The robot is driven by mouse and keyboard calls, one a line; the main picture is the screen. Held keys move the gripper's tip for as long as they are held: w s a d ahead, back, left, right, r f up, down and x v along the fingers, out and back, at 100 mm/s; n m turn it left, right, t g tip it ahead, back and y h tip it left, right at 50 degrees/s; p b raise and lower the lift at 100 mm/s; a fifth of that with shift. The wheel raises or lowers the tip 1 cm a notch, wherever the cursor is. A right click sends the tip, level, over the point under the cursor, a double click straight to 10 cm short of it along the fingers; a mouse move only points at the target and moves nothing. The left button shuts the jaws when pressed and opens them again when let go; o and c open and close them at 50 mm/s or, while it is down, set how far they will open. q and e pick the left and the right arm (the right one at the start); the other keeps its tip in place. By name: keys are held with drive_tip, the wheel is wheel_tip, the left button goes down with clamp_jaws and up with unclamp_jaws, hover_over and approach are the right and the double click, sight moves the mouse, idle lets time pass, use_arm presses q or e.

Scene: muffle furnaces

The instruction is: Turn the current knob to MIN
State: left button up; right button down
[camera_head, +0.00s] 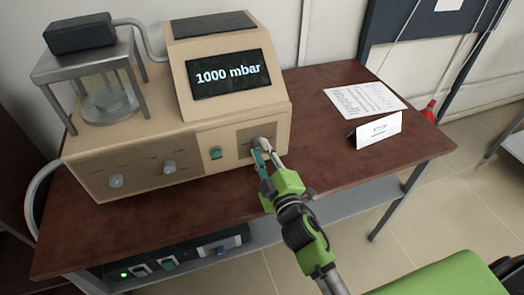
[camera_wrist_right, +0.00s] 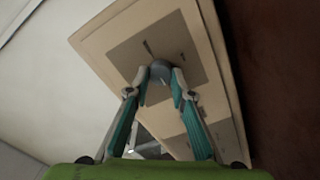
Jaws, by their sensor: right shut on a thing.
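A beige machine (camera_head: 220,115) with a display reading "1000 mbar" stands on the table. My right gripper (camera_head: 262,152) is at the right end of its front panel, shut on a round grey knob (camera_head: 259,143). In the right wrist view the same knob (camera_wrist_right: 160,72) sits between the two fingertips, on a darker panel patch with small marks too blurred to read. Two more knobs, one on the left (camera_head: 116,180) and one in the middle (camera_head: 169,167), show on the front. I cannot read which knob is the current one. My left gripper is not in view.
A green switch (camera_head: 215,153) is left of the held knob. A glass vessel in a metal stand (camera_head: 98,80) is at the left. A power unit (camera_head: 180,260) is below.

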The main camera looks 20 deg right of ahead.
drive_tip(key=c, duration=1.8)
unclamp_jaws()
drive_tip(key=s, duration=1.2)
drive_tip(key=shift+d, duration=0.2)
